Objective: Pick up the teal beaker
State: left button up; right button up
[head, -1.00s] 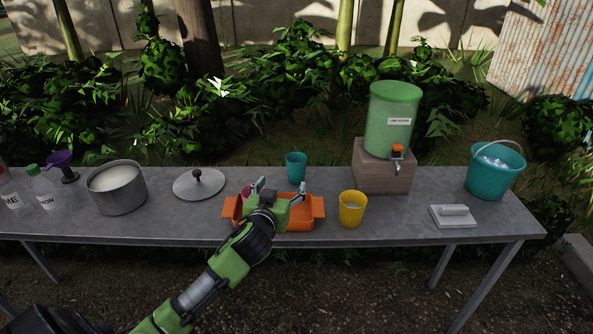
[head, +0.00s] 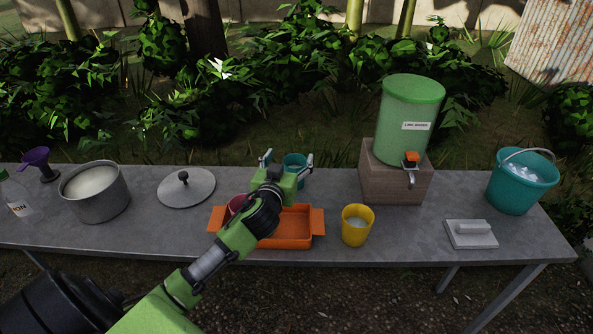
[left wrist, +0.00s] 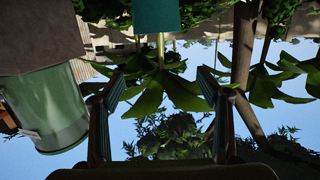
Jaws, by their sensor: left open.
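The teal beaker (head: 296,160) stands on the table behind the orange tray (head: 290,240). My left gripper (head: 287,159) is open, with its fingers spread to either side of the beaker in the head view. The gripper body hides the beaker's lower part. In the left wrist view, which is upside down, the beaker (left wrist: 156,16) shows at the top edge, cut off by the frame. There it lies beyond the open fingertips (left wrist: 162,82), with nothing between them. My right gripper is not in view.
A pink cup (head: 236,204) is in the tray's left part, partly hidden by my arm. A yellow cup (head: 356,226) stands right of the tray. A green dispenser (head: 407,120) rests on a block (head: 390,185) to the right. A pot lid (head: 187,190) lies to the left.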

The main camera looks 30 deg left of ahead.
aim_at(291, 170)
pick_arm(q)
jog(key=f, duration=0.5)
jog(key=shift+s+d+f+b, duration=0.15)
jog(key=shift+s+f+b, duration=0.15)
jog(key=shift+x, duration=1.2)
jog(key=x, duration=0.4)
jog(key=shift+w+r+p, duration=0.15)
jog(key=shift+w+p, duration=0.1)
jog(key=shift+p, duration=0.1)
jog(key=shift+w+a, duration=0.25)
jog(key=shift+w, duration=0.15)
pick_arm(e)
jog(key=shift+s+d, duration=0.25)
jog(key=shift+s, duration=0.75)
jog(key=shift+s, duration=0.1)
